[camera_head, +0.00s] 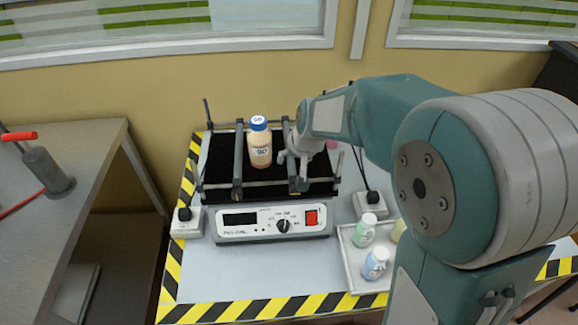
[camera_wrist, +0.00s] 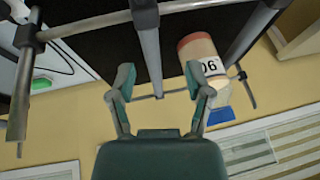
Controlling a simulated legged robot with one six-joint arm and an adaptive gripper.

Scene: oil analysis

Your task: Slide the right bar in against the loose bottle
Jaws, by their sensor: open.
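A gap shows between the bottle and the right bar. My gripper (camera_head: 292,158) is open and low over the right bar. In the wrist view my gripper (camera_wrist: 160,88) has the right bar (camera_wrist: 148,45) between its fingers. One finger partly covers the bottle (camera_wrist: 203,50) there; whether it touches is unclear. The left bar (camera_wrist: 252,32) lies beyond the bottle.
The shaker's control panel (camera_head: 275,222) faces front with a red switch. A white tray (camera_head: 355,278) with several small bottles stands at the right front, near my arm. A pink thing (camera_head: 331,144) shows behind my gripper. A grey bench (camera_head: 85,150) is at the left.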

